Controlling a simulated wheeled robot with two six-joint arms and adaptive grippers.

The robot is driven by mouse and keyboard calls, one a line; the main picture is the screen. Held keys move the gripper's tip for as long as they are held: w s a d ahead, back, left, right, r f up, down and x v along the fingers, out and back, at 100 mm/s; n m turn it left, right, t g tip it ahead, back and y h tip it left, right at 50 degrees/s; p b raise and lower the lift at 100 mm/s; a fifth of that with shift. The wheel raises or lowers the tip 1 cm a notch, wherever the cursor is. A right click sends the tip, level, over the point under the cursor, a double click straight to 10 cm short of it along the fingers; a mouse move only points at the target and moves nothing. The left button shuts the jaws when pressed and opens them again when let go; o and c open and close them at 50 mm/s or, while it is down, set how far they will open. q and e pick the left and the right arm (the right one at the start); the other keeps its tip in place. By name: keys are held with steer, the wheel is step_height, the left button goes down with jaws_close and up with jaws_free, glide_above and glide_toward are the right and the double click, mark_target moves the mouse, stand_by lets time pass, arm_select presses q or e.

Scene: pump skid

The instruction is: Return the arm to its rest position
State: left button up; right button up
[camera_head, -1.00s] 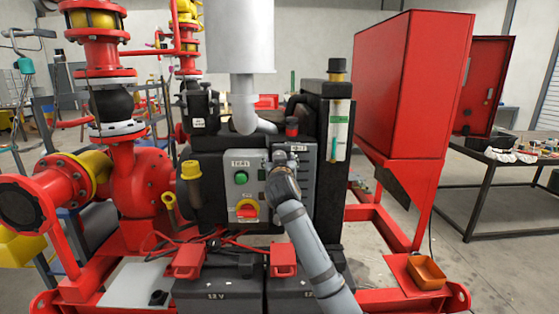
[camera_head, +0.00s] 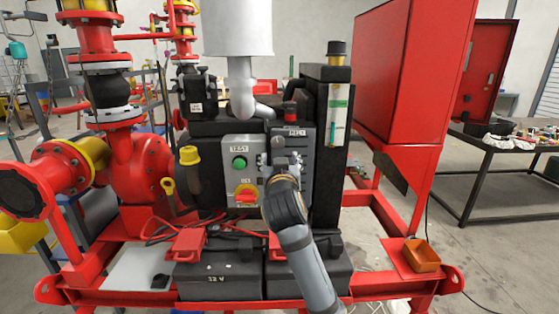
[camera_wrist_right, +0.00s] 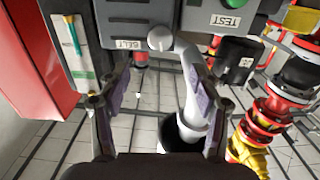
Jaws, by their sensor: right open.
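My right arm reaches up from the bottom of the head view. Its gripper (camera_head: 279,158) is in front of the grey control panel (camera_head: 238,155), at the panel's right part, and hides some of it. In the right wrist view the two fingers of the gripper (camera_wrist_right: 157,92) stand apart with nothing between their pads. The panel shows at the top of that view, apart from the fingertips as far as I can tell. My left arm and gripper do not show.
The panel carries a green button (camera_head: 239,162) and a red-and-yellow switch (camera_head: 245,196). Black batteries (camera_head: 222,280) and red clamps lie below. A large red cabinet (camera_head: 400,80) stands right, red pipework (camera_head: 140,165) left.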

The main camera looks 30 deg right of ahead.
stand_by(0.3)
steer(key=s+a+f+n+g+y, duration=0.2)
steer(key=s+f, duration=0.1)
steer(key=f, duration=0.8)
steer(key=s+a+f+n+g+y, duration=0.2)
steer(key=s+a+f+g+y, duration=0.15)
steer(key=f, duration=0.85)
steer(key=s+a+f+n+g+y, duration=0.1)
steer(key=s+a+f+g+y, duration=0.15)
steer(key=s+f, duration=0.65)
steer(key=s+a+f+n+g+y, duration=0.1)
steer(key=s+a+f+n+g, duration=0.2)
steer(key=s+f, duration=0.65)
step_height(320, 180, down, 18)
steer(key=s+d+m+g+p, duration=0.2)
steer(key=p, duration=0.2)
steer(key=s+f+p, duration=0.1)
steer(key=s+f, duration=0.7)
steer(key=s, duration=0.2)
steer(key=s+d+f+g+p, duration=0.1)
steer(key=s+f+p, duration=0.1)
steer(key=s+f, duration=0.6)
steer(key=shift+s+d, duration=0.2)
steer(key=shift+s, duration=0.95)
